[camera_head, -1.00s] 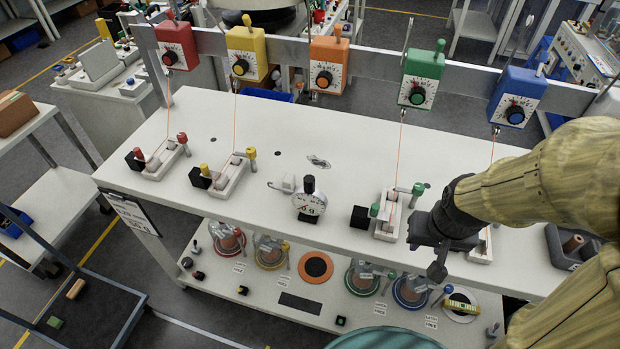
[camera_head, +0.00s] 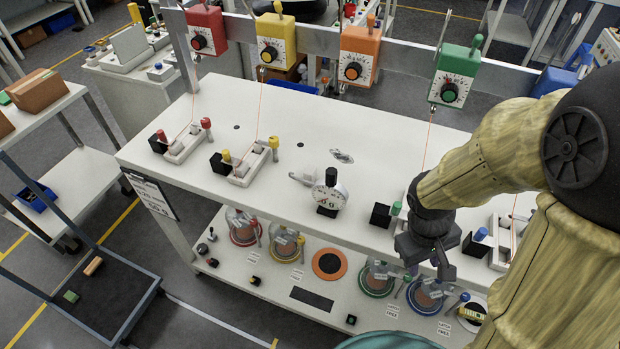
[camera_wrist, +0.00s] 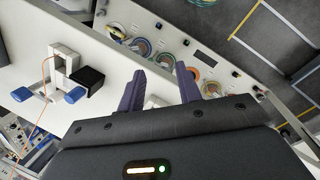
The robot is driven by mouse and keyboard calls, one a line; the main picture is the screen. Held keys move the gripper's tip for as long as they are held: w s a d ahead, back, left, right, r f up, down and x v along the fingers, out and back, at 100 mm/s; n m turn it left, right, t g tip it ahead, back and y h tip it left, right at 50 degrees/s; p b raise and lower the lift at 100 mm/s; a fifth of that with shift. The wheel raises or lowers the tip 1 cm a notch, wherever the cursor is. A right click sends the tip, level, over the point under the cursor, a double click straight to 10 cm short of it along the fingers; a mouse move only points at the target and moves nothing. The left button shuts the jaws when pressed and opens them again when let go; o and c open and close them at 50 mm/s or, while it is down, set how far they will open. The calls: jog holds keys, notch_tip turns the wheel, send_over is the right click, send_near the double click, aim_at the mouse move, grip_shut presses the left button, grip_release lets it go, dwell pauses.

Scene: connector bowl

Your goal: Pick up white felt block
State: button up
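No loose white felt block can be made out with certainty. In the wrist view, a pale block-like piece (camera_wrist: 64,54) sits on the blue-levered fixture, next to a black block (camera_wrist: 88,79); I cannot tell if it is felt. Part of another white fixture (camera_wrist: 156,101) shows beyond my fingers. My gripper (camera_wrist: 160,85) is open, its two dark fingers apart with nothing held between them. In the head view my gripper (camera_head: 440,266) points down by the bench's front edge, hiding most of the green-levered fixture.
The white bench (camera_head: 270,115) carries red (camera_head: 186,141) and yellow (camera_head: 250,163) levered fixtures and a dial gauge (camera_head: 330,193). Threads run up to coloured dial boxes on a rail. A lower shelf (camera_head: 330,277) holds several jars on coloured rings.

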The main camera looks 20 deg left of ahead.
aim_at(310, 175)
jog(key=w+a+f+n+t+h+b, duration=0.1)
jog(key=a+f+n+t+h, duration=0.1)
jog(key=a+n, duration=0.2)
jog(key=w+a+f+n+t+h+b, duration=0.1)
jog(key=w+a+n+t+h, duration=0.1)
jog(key=n, duration=0.4)
jog(key=w+a+f+n+t+h+b, duration=0.2)
jog(key=a+n+t+h, duration=0.1)
jog(key=a+n, duration=0.2)
jog(key=shift+a+f+n+t, duration=0.3)
jog(key=shift+a, duration=0.05)
jog(key=a+n+t+y, duration=0.1)
jog(key=a+n+t, duration=0.1)
jog(key=a, duration=0.1)
jog(key=a+n+t+b, duration=0.1)
jog(key=a+n+t, duration=0.1)
jog(key=a, duration=0.2)
jog(key=a+n+t+y, duration=0.1)
jog(key=a+n+t, duration=0.1)
jog(key=a, duration=0.1)
jog(key=shift+s+a+f+n+y+b, duration=0.1)
jog(key=shift+a+n+y+b, duration=0.2)
jog(key=shift+a, duration=0.05)
jog(key=s+a+n+t+y, duration=0.3)
jog(key=a+n+t+y, duration=0.1)
jog(key=a, duration=0.6)
jog(key=shift+s+a+n+y+b, duration=0.15)
jog(key=shift+s+n+y+b, duration=0.25)
jog(key=shift+n+y, duration=0.45)
